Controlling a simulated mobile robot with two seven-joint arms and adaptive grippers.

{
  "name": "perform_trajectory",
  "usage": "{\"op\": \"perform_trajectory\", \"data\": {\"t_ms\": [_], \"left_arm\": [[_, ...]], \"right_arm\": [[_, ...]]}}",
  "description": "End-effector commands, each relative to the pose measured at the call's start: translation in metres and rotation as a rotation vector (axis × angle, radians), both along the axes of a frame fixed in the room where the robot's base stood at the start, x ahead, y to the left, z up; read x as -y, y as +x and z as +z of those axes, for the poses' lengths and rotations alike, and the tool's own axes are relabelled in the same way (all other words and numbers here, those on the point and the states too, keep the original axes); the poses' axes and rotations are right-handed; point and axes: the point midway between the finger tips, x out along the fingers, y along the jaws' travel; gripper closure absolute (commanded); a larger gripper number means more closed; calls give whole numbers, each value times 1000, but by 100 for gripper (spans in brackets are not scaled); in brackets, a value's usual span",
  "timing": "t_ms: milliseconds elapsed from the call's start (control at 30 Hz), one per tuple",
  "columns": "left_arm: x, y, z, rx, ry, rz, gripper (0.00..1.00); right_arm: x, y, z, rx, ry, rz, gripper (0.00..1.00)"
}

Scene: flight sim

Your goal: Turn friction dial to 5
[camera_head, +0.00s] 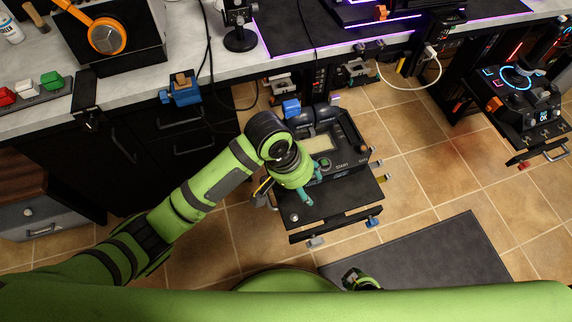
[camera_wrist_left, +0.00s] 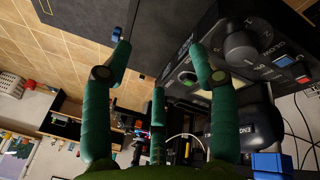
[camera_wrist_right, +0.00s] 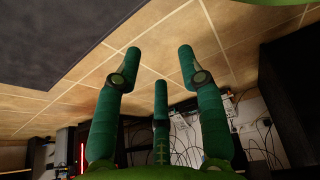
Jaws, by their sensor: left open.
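A dark control unit (camera_head: 338,138) with a small screen and a START label stands below the desk. In the left wrist view, its panel shows a round grey dial (camera_wrist_left: 241,46) with small numbers around it. I cannot read which dial is the friction one or its setting. My left gripper (camera_head: 310,186) is over the unit's front edge. In the left wrist view, its green fingers (camera_wrist_left: 162,55) are spread and empty, one fingertip close beside the panel, contact unclear. My right gripper (camera_wrist_right: 160,52) is spread and empty above the tiled floor, away from the unit.
A white-grey desk (camera_head: 225,80) with a black mat runs along the back. Another control unit (camera_head: 525,95) with a blue light ring stands at right. A dark floor mat (camera_head: 430,258) lies at front right. Tiled floor between the units is clear.

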Motion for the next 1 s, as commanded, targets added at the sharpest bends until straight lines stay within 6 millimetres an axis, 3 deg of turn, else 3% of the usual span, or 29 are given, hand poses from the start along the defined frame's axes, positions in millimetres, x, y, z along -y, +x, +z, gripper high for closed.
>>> {"op": "perform_trajectory", "data": {"t_ms": [33,233,467,1000], "left_arm": [[-2,14,4,-7,55,2,40],[-23,51,13,-53,239,90,40],[-42,73,21,-65,333,173,40],[-42,73,-45,-65,333,175,40]], "right_arm": [[0,0,0,1,0,0,60],[0,0,0,0,0,0,60],[0,1,0,2,0,0,60],[-2,32,-1,72,8,6,60]]}}
